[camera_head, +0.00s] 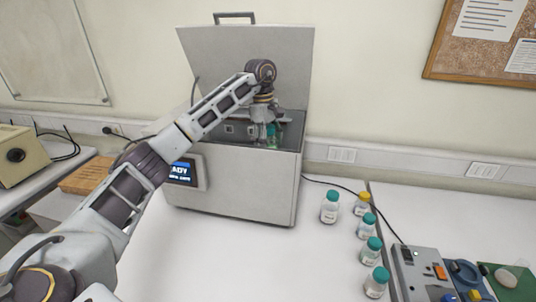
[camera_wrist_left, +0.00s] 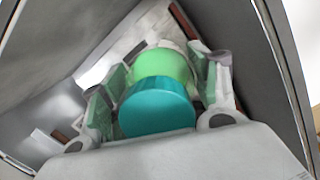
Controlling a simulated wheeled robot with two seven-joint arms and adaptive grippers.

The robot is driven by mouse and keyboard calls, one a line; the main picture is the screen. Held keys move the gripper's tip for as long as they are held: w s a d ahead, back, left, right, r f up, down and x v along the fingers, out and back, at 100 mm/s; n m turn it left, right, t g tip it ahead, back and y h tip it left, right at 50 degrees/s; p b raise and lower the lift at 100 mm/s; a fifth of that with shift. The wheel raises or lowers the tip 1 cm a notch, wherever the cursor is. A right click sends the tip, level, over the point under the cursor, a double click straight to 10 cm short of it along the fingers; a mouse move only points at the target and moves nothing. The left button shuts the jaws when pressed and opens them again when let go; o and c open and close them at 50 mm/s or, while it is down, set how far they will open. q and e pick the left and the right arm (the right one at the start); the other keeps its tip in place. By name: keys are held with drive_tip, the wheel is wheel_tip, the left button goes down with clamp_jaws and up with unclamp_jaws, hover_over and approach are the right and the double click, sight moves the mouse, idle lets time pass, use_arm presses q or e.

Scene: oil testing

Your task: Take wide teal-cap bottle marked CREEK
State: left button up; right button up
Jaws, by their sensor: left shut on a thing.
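My left gripper (camera_head: 266,134) reaches down into the open grey machine (camera_head: 240,190) at the back of the table. It is shut on a teal-capped bottle (camera_head: 274,131), which shows only in part inside the machine. In the left wrist view the wide teal cap (camera_wrist_left: 157,108) sits between the two fingers, with a light green body (camera_wrist_left: 162,67) beyond it. No label on the held bottle is readable, so I cannot tell its marking. My right gripper is in neither view.
The machine's lid (camera_head: 250,55) stands raised behind my left gripper. On the table to the right stand a teal-capped bottle (camera_head: 329,207), a yellow-capped bottle (camera_head: 362,204) and several more teal-capped bottles (camera_head: 370,250). A grey control box (camera_head: 418,272) is at front right. The table's middle front is clear.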

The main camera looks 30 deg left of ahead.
sight(268, 126)
use_arm(q)
wheel_tip(268, 126, up, 6)
drive_tip(key=shift+r, duration=0.25)
drive_tip(key=shift+r+p, duration=0.3)
drive_tip(key=shift+r, duration=1.5)
